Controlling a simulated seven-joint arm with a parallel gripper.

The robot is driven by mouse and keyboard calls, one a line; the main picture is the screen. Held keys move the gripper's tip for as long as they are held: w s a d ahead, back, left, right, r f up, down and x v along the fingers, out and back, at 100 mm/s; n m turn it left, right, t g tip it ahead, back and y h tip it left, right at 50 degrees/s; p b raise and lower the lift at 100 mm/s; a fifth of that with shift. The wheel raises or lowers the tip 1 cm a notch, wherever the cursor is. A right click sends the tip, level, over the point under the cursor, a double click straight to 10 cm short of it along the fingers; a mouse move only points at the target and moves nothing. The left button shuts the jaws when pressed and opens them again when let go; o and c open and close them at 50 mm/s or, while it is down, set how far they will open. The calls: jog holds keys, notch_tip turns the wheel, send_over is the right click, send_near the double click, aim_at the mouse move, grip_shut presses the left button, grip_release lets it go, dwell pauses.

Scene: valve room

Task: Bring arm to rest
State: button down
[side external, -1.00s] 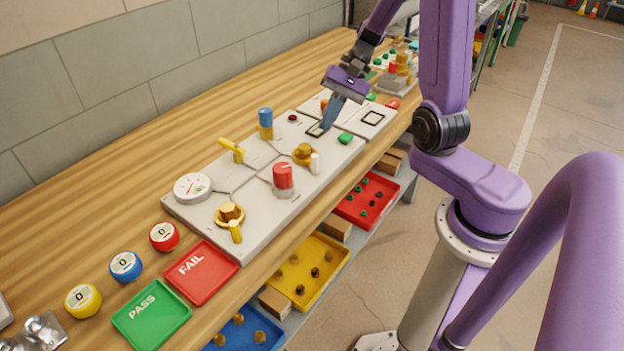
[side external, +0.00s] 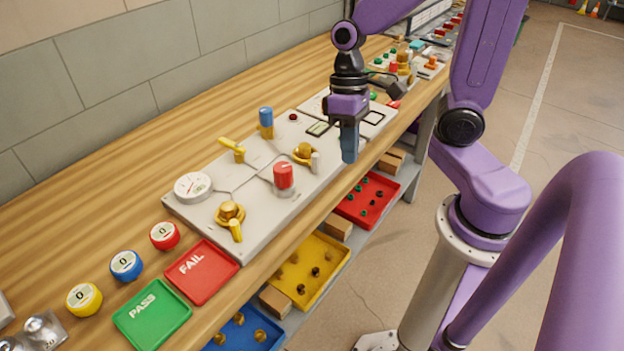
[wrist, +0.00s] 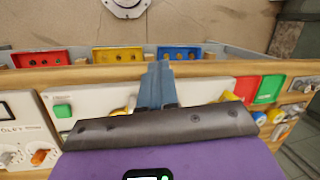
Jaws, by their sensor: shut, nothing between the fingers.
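My gripper (side external: 349,158) is shut and empty, with its blue fingers pointing down. In the side view it hangs in front of the right part of the grey valve panel (side external: 262,178), near the bench's front edge, and hides part of the panel. In the wrist view the shut fingers (wrist: 157,70) show against the wooden bench edge. My purple arm reaches in from the upper right. I cannot tell the exact height of the fingertips above the bench.
The panel carries a red knob (side external: 284,176), a blue-topped valve (side external: 265,121), yellow handles and a gauge (side external: 192,187). Green PASS (side external: 152,313) and red FAIL (side external: 202,271) trays lie at the left. Coloured bins, including a yellow one (side external: 322,256), sit on the shelf below.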

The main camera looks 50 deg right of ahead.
jog(key=s+a+r+n+t+h, duration=0.1)
jog(key=s+r+n+t+h, duration=0.1)
jog(key=s+n, duration=0.8)
jog(key=shift+a+t, duration=0.25)
jog(key=shift+t, duration=0.05)
dwell(0.6)
